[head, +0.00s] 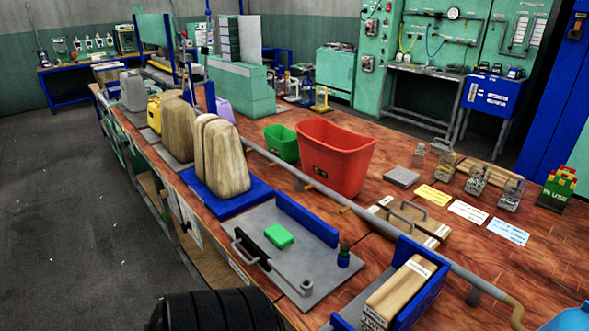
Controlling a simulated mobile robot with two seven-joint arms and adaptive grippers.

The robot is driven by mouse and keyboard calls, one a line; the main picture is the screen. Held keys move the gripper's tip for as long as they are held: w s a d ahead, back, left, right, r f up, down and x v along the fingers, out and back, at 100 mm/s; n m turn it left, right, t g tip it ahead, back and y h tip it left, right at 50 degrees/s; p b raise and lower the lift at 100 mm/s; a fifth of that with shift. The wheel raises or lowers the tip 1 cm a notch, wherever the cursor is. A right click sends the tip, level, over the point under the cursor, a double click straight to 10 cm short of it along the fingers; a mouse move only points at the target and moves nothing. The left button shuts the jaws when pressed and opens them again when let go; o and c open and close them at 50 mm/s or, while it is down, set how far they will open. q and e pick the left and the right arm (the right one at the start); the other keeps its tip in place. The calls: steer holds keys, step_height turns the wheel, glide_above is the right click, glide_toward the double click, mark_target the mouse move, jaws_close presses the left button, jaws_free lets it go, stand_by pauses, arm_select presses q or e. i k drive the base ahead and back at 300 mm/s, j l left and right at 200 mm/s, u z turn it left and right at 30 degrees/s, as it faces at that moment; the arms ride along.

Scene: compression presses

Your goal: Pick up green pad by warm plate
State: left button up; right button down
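The green pad (280,236) is a small, bright green block. It lies flat on a grey metal plate (318,262) on the wooden bench, towards the front. A black bar and a grey handle (248,250) lie just left of the pad. A blue upright strip (307,219) stands along the plate's back edge. A small dark knob with a green top (344,254) stands at the plate's right. I cannot read any label that tells whether this plate is the warm one. Neither of my grippers shows in the head view.
Tan blocks (221,158) stand on a blue base (227,198) behind the plate. A red bin (335,157) and a green bin (282,143) stand further back. A grey rail (375,217) runs along the bench. A blue tray (431,288) holds a wooden block at the front right.

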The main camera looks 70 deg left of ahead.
mark_target(277, 236)
steer(key=i+u, duration=0.2)
steer(key=u, duration=0.85)
